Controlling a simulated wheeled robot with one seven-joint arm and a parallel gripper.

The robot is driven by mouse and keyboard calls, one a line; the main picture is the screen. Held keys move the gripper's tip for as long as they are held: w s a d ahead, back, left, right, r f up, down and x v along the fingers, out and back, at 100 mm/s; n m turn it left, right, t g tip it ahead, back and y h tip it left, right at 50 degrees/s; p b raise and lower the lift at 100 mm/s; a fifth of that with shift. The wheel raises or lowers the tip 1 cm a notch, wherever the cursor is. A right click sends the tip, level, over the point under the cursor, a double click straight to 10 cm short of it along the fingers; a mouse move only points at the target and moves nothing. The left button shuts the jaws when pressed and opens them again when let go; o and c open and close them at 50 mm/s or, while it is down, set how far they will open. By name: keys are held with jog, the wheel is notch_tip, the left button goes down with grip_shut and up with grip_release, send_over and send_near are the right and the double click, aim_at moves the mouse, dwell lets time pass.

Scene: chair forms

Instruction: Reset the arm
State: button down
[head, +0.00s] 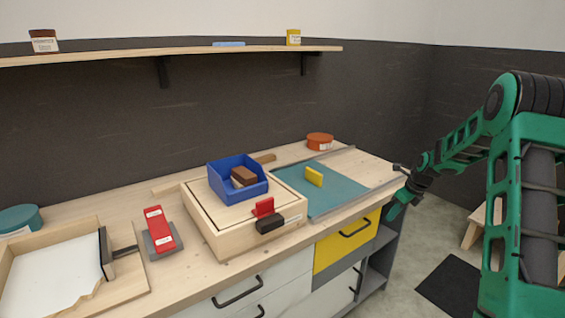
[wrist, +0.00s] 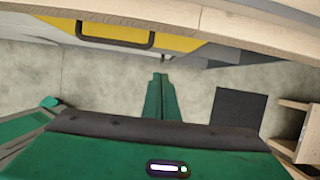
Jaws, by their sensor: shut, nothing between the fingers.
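My green arm stands at the right of the head view, reaching left toward the right end of the workbench. My gripper (head: 394,211) hangs low beside the bench's right front corner, apart from the objects on top. In the wrist view my gripper (wrist: 160,78) points out over the bare floor, its two green fingers closed together with nothing between them. The yellow drawer front (wrist: 125,34) lies above the fingers in that view.
The workbench holds a blue bin (head: 239,192) on a wooden box (head: 205,228), a teal mat (head: 330,201) with a yellow block (head: 314,177), and a red-topped device (head: 159,232). A dark floor mat (head: 449,288) and a wooden stool (head: 474,233) stand right. Open floor lies between.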

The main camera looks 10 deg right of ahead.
jog(key=s+a+r+n+g+h, duration=0.1)
jog(key=s+a+r+n, duration=0.1)
jog(key=s+r+n, duration=0.45)
jog(key=s+a+r+n+g+h, duration=0.1)
jog(key=s+a+r+n, duration=0.15)
jog(key=s, duration=0.75)
jog(key=s+a+r+n+g, duration=0.1)
jog(key=s+r+n, duration=0.4)
jog(key=s, duration=0.4)
jog(key=s+a+n, duration=0.3)
jog(key=s+n, duration=0.2)
jog(key=s, duration=0.6)
jog(key=s+a+r+n, duration=0.1)
jog(key=s+a+n, duration=0.2)
jog(key=s, duration=0.8)
jog(key=shift+s+a+r+n+g, duration=0.2)
jog(key=shift+s+n+g, duration=0.2)
jog(key=shift+n, duration=0.6)
